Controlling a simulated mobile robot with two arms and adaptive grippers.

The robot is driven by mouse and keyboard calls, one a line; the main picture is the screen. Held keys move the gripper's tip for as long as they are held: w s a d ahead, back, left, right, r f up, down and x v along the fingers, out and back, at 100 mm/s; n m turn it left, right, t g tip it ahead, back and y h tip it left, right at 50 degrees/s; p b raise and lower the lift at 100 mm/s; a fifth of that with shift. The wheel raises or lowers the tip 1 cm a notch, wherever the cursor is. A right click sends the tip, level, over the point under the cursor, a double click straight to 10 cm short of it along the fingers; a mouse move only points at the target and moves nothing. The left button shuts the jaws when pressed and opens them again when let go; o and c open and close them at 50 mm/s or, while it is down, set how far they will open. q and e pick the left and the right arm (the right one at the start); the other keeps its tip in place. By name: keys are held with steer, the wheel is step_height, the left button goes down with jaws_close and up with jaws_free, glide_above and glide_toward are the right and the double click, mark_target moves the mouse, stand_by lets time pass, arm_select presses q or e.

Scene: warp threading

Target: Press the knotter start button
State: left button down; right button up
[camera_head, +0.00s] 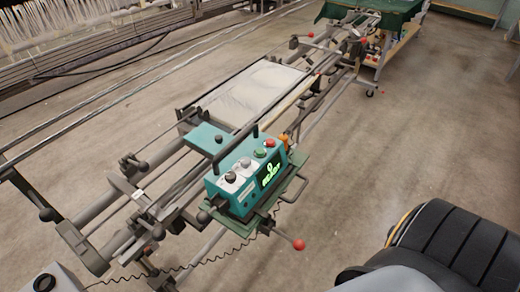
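The knotter is a teal control box (224,188) with a black handle, mounted on the long metal frame near the middle of the head view. Its top carries a green button (260,154), a red button (270,142) and two grey-and-black knobs (230,177). A display (270,174) on its front face is lit with green characters. I cannot read any button labels, so I cannot tell which button is the start button. Nothing touches the buttons. Neither of my grippers shows in this view.
A black padded shape with yellow edging (465,245) fills the lower right. Metal rails and levers (120,200) run diagonally past the knotter. A red-balled lever (298,244) sticks out below it. A coiled cable (215,260) hangs underneath. Concrete floor (400,140) is open to the right.

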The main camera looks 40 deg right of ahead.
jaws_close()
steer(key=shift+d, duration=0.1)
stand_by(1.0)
